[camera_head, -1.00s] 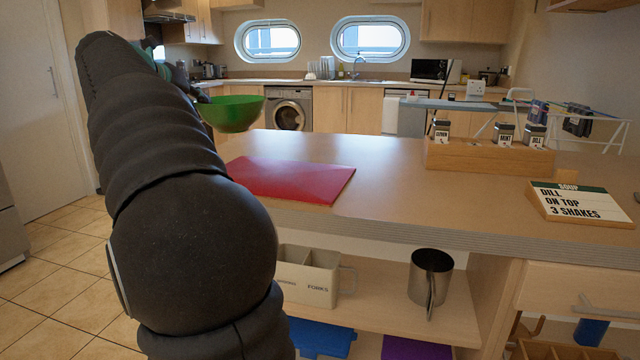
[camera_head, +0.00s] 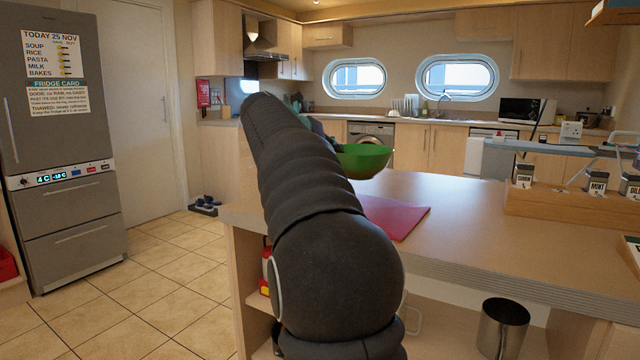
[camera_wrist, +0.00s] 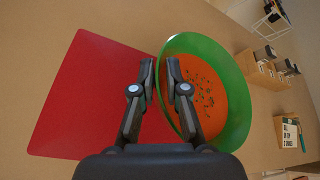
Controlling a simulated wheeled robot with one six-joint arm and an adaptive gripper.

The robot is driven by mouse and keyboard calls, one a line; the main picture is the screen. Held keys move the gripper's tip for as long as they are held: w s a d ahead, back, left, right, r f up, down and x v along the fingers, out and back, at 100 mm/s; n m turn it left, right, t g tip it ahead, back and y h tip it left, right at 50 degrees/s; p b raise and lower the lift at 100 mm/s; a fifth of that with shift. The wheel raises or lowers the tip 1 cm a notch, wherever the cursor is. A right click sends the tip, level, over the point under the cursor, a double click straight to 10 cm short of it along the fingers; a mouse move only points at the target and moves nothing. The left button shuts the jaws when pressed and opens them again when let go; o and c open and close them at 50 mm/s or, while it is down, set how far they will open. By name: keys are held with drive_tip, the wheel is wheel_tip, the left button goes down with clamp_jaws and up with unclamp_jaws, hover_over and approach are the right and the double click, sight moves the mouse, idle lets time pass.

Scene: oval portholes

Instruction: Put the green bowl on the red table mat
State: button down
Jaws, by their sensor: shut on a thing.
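The green bowl (camera_head: 364,161) is in the air at the far side of the counter in the head view. The wrist view shows the bowl (camera_wrist: 238,112) holding orange soup with dark green flecks. My gripper (camera_wrist: 160,66) is shut on the bowl's near rim. The red table mat (camera_head: 398,216) lies flat on the counter, partly hidden behind my arm in the head view. In the wrist view the mat (camera_wrist: 82,95) shows to the left of the bowl, partly behind my fingers. The bowl is apart from the mat.
A wooden spice rack (camera_head: 560,205) with labelled jars stands on the counter's right. A soup sign (camera_wrist: 290,133) lies near it. The counter between mat and rack is clear. Open tiled floor (camera_head: 165,285) lies left.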

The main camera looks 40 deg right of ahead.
drive_tip(key=shift+w+a+f, duration=0.15)
drive_tip(key=shift+w+f, duration=0.95)
drive_tip(key=shift+f, duration=0.2)
drive_tip(key=shift+w+a+f, duration=0.2)
drive_tip(key=shift+w+f, duration=0.85)
drive_tip(key=shift+f, duration=0.25)
drive_tip(key=shift+w+a+f, duration=0.15)
drive_tip(key=shift+w+f, duration=0.95)
drive_tip(key=shift+f, duration=0.2)
drive_tip(key=shift+f, duration=0.15)
drive_tip(key=c, duration=1.2)
unclamp_jaws()
drive_tip(key=v, duration=1.2)
